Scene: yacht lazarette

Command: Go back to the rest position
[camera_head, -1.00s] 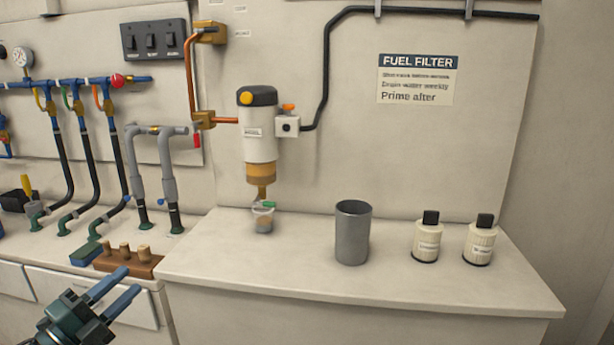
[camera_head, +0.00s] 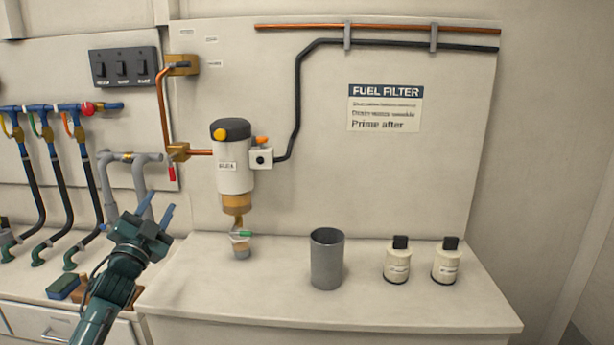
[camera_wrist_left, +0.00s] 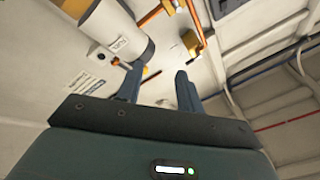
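My left gripper (camera_head: 156,216) is raised in front of the left part of the counter, its two blue fingers spread apart and pointing up. In the left wrist view the fingers (camera_wrist_left: 158,85) are also apart with nothing between them. The fuel filter (camera_head: 233,165) is on the wall to the right of the gripper, clear of it; it shows beyond the fingers in the left wrist view (camera_wrist_left: 112,28). My right gripper is in neither view.
The counter (camera_head: 400,308) holds a small cup (camera_head: 241,251) under the filter, a grey cylinder (camera_head: 327,262) and two white bottles (camera_head: 397,264) (camera_head: 446,264). Hoses (camera_head: 60,190) and grey pipes (camera_head: 137,180) stand at left. A wooden block (camera_head: 97,291) is partly hidden behind my arm.

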